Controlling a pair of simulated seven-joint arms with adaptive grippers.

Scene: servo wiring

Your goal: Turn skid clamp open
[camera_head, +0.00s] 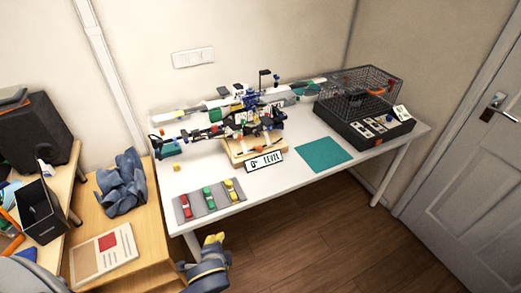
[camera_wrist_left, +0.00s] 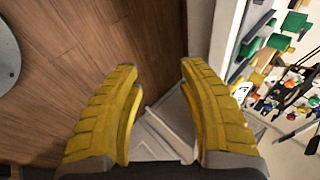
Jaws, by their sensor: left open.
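A wooden skid (camera_head: 238,153) sits on the white table, under a cluttered dark assembly (camera_head: 245,125) with blue, orange and red parts. I cannot make out the skid's clamp at this size. My left gripper (camera_head: 213,240) is below and in front of the table's front edge, well apart from the skid. In the left wrist view its two yellow fingers (camera_wrist_left: 157,75) are spread, with nothing between them but the view of the floor and a grey shape. My right gripper is not in view.
A "0° LEVEL" sign (camera_head: 265,162) stands before the skid. A grey tray (camera_head: 196,212) holds red, green and yellow items at the front left. A teal mat (camera_head: 323,154) lies bare to the right. A black wire-caged box (camera_head: 362,112) stands at the far right.

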